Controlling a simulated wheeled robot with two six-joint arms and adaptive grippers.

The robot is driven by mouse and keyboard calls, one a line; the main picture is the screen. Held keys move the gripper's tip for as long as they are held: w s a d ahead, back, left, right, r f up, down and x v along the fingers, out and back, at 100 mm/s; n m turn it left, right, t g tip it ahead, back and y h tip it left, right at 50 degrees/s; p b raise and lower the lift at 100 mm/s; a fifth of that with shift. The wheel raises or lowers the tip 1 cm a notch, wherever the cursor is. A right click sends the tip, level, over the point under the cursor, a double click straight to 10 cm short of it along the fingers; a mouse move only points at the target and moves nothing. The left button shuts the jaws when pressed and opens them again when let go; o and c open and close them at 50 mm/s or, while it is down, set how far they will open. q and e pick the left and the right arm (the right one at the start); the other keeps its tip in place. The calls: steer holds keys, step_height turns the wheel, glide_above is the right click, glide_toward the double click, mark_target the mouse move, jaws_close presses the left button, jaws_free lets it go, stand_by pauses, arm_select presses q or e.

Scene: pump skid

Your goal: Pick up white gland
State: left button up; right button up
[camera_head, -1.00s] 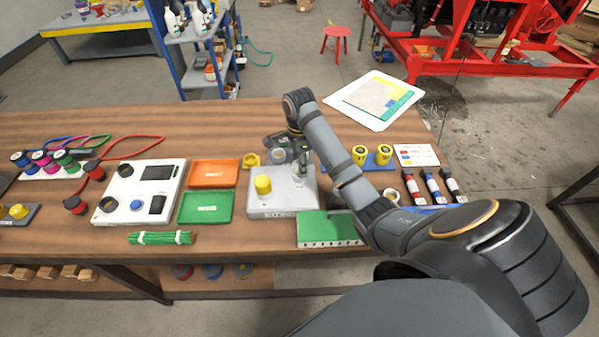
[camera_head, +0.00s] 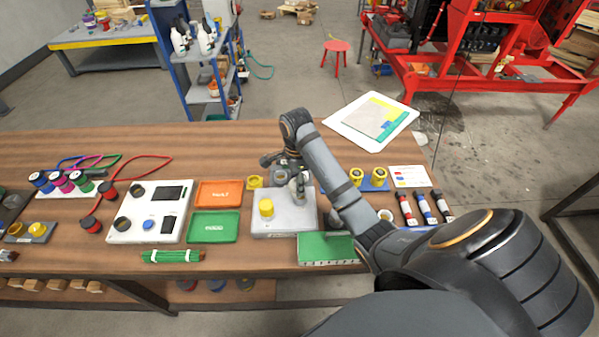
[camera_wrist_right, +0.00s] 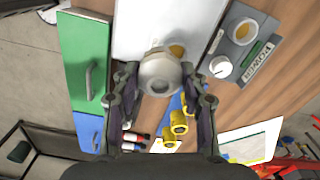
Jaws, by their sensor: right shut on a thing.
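The white gland (camera_wrist_right: 160,72) is a pale, round, ring-like piece with a dark hole, between the fingers of my right gripper (camera_wrist_right: 160,80) in the right wrist view. The gripper is shut on it. In the head view my right gripper (camera_head: 299,184) is over the back right of a light grey box (camera_head: 285,224), and its own wrist partly hides the gland. A yellow gland (camera_head: 266,208) stands at the box's left. I cannot tell whether the held gland still touches the box. My left gripper is not in view.
A green case (camera_head: 328,248) lies in front of the box. Orange (camera_head: 218,193) and green (camera_head: 213,227) trays are to its left. Two yellow glands (camera_head: 368,176) stand on a blue holder to the right, with several red-and-black bottles (camera_head: 424,207) beyond.

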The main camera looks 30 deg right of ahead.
mark_target(295, 179)
steer(key=r+p, duration=0.1)
steer(key=r, duration=0.1)
steer(key=s+a+r+p, duration=0.1)
steer(key=shift+s+a+r, duration=0.15)
steer(key=shift+a+r, duration=0.05)
steer(key=shift+r, duration=0.15)
arm_select(q)
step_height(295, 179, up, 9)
steer(key=p, duration=0.5)
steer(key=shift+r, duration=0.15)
arm_select(e)
steer(key=s+a+r, duration=0.2)
steer(key=s+a, duration=0.3)
steer(key=a, duration=0.1)
steer(key=shift+s+a+r, duration=0.15)
steer(key=shift+s+a, duration=0.15)
steer(key=shift+s, duration=0.1)
